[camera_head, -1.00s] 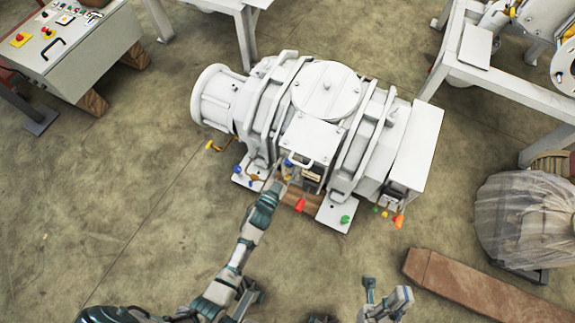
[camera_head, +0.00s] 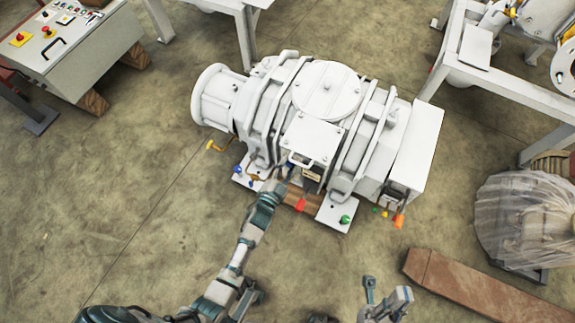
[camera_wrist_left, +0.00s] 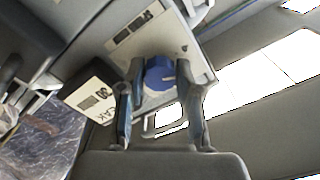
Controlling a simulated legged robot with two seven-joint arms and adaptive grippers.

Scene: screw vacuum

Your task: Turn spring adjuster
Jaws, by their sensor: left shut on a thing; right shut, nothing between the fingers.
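A blue knob (camera_wrist_left: 158,73) with a pale pointer line sits on a white plate with dark labels in the left wrist view. It looks like the spring adjuster. My left gripper (camera_wrist_left: 160,78) has one finger on each side of the knob and is shut on it. In the head view my left gripper (camera_head: 284,184) is at the front of the white vacuum machine (camera_head: 325,92), where it is small and partly hides the panel. My right gripper (camera_head: 384,296) is shut and empty, low in the picture and well away from the machine.
Red (camera_head: 300,205), green (camera_head: 345,219) and orange (camera_head: 398,221) parts stick out along the machine's front. A yellow handle (camera_head: 214,146) is at its left. A brown beam (camera_head: 478,287) and a wrapped object (camera_head: 527,220) are at right.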

